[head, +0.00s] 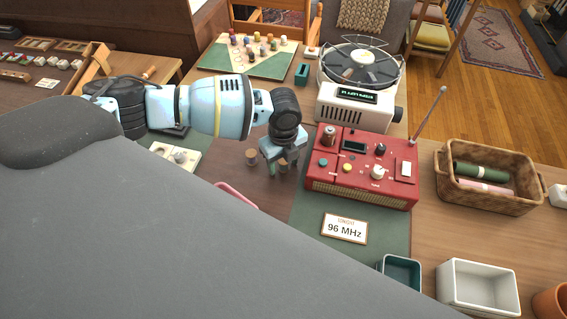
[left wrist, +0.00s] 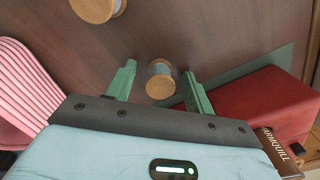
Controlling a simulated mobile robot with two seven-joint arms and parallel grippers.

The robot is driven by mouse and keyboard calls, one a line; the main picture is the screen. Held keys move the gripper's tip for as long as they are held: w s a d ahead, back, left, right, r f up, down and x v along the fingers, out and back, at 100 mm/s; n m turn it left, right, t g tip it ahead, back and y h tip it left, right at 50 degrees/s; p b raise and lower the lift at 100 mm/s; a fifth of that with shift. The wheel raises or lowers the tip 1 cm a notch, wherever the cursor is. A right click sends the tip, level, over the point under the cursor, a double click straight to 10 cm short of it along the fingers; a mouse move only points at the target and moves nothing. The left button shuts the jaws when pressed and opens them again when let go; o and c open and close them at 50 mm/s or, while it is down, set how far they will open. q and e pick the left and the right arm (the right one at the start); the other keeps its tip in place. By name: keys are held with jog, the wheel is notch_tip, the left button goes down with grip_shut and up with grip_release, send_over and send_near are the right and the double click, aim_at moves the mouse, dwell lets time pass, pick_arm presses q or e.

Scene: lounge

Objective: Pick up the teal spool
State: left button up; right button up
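My left gripper (head: 282,162) points down over the wooden table, left of the red radio. In the left wrist view its two green fingers (left wrist: 160,90) are open, one on each side of a small spool (left wrist: 160,80) with wooden ends. Little of that spool's thread shows; it looks greyish teal, but I cannot be sure of the colour. The fingers look apart from it. A second spool (left wrist: 97,8) with a wooden end is at the top edge there; in the head view a spool (head: 252,157) stands left of the gripper. My right gripper is not in view.
The red radio (head: 362,168) stands close to the right on a green mat (head: 310,215), behind a "96 MHz" card (head: 345,229). A pink slatted thing (left wrist: 18,90) is at the left in the wrist view. A wicker basket (head: 490,195) and white bin (head: 478,286) are farther right.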

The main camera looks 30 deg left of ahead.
aim_at(283, 160)
pick_arm(q)
jog(key=c, duration=0.9)
jog(key=shift+c, duration=0.2)
notch_tip(283, 160, up, 9)
jog(key=shift+f+p, duration=0.1)
jog(key=shift+p, duration=0.2)
jog(key=shift+r, duration=0.6)
